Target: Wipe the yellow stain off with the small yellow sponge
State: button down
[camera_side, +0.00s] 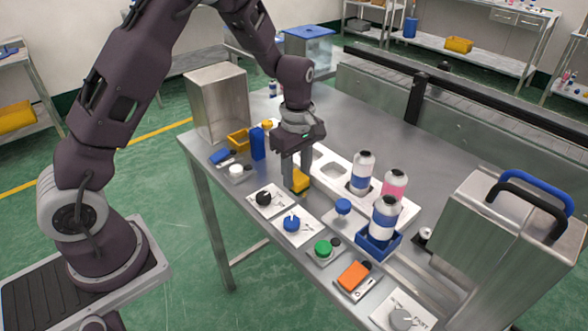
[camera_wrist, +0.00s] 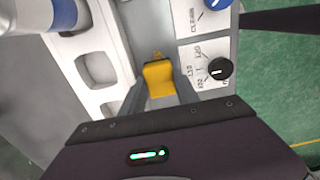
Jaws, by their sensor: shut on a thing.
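My gripper (camera_side: 296,177) points down over the table and is shut on the small yellow sponge (camera_side: 301,180). In the wrist view the sponge (camera_wrist: 160,79) sits between the two fingers of my gripper (camera_wrist: 160,91). A small darker yellow patch (camera_wrist: 157,55) shows just beyond the sponge's far edge in the wrist view; it looks like part of the yellow stain, mostly hidden by the sponge. The sponge is at or very near the table top; I cannot tell whether it touches. In the side view I cannot make out the stain apart from the sponge.
A white rack (camera_wrist: 105,60) with wells and bottles stands close beside the sponge. Dial plates with a black knob (camera_side: 264,198) and a blue knob (camera_side: 291,223) lie along the front edge. A blue bottle (camera_side: 257,143) and a metal box (camera_side: 218,103) stand at the left.

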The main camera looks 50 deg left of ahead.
jog(key=shift+d, duration=2.6)
jog(key=shift+a+f, duration=0.15)
jog(key=shift+a, duration=3.1)
jog(key=shift+d, duration=3.2)
jog(key=shift+a, duration=3.15)
jog(key=shift+d, duration=3.2)
jog(key=shift+s, duration=0.1)
jog(key=shift+a+r, duration=0.2)
jog(key=shift+a, duration=2.95)
jog(key=shift+r, duration=3.05)
